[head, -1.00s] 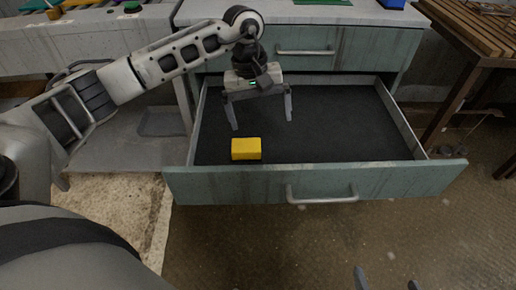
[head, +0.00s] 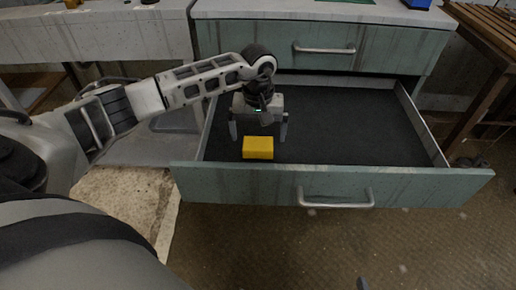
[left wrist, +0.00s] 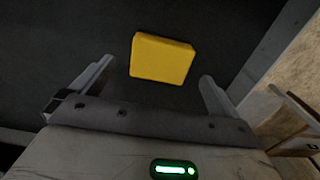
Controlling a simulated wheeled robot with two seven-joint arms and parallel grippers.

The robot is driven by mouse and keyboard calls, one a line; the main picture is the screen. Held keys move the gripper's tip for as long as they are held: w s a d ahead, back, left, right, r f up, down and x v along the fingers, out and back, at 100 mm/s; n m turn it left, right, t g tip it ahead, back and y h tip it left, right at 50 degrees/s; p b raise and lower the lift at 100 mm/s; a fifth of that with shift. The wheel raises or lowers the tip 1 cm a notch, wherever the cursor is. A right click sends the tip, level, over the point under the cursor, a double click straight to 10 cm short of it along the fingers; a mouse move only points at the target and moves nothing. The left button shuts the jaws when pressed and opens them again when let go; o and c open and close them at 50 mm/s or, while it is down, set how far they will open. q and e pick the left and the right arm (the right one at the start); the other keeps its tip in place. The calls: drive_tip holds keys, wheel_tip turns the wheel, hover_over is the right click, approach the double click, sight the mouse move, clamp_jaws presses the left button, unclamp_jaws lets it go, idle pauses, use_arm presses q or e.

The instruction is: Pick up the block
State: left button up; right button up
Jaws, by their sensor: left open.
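The yellow block (head: 258,148) lies on the dark floor of the open drawer (head: 335,185), near its front left. My left gripper (head: 258,137) is open and points down over the drawer, just behind the block in the head view. In the left wrist view the block (left wrist: 162,59) shows ahead of the open left gripper (left wrist: 156,72), between the lines of its two fingers and not gripped. Only a small tip of my right gripper (head: 362,284) shows at the bottom edge of the head view.
The drawer's side walls and its front with a metal handle (head: 336,200) surround the block. A closed drawer (head: 325,45) sits above and behind. The drawer floor right of the block is clear. A slatted wooden table (head: 490,40) stands at the right.

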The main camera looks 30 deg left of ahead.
sight(258, 143)
use_arm(q)
wheel_tip(258, 143, down, 4)
drive_tip(key=shift+s+d+f+b, duration=0.1)
drive_tip(key=shift+s+b, duration=0.05)
drive_tip(key=shift+b, duration=0.15)
drive_tip(key=shift+f, duration=0.2)
drive_tip(key=shift+r, duration=0.1)
drive_tip(key=c, duration=1.2)
drive_tip(key=shift+r, duration=0.1)
drive_tip(key=shift+c, duration=0.2)
